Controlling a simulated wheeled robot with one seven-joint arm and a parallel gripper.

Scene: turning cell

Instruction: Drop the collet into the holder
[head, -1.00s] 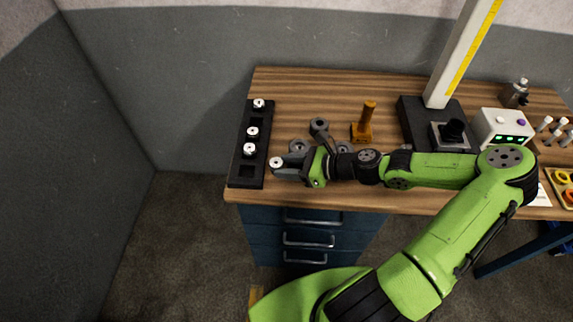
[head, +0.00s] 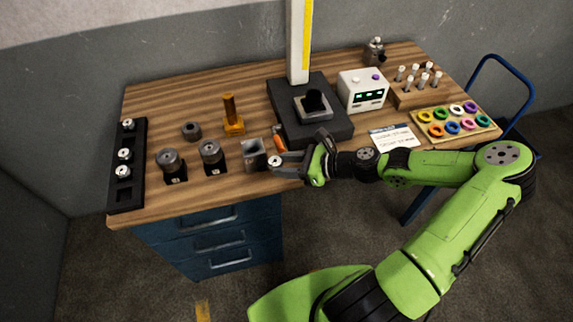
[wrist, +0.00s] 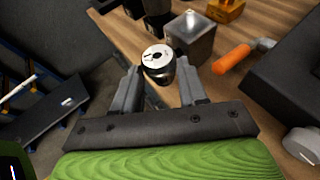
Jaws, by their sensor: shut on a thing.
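My gripper (head: 291,164) is shut on a collet (head: 276,162), a short dark cylinder with a white, holed top. In the wrist view the collet (wrist: 158,60) sits upright between the two fingertips (wrist: 157,82). Two dark round holders on black bases, one at left (head: 173,167) and one nearer the block (head: 211,156), stand further left. I cannot tell from the pictures which holder is meant.
A black rack (head: 124,186) with several white-topped collets stands at the table's left end. A grey ring (head: 191,130) and an orange post (head: 233,118) stand behind the holders. An orange-handled tool (head: 279,142) and a black-based column stand (head: 333,126) are close behind my gripper.

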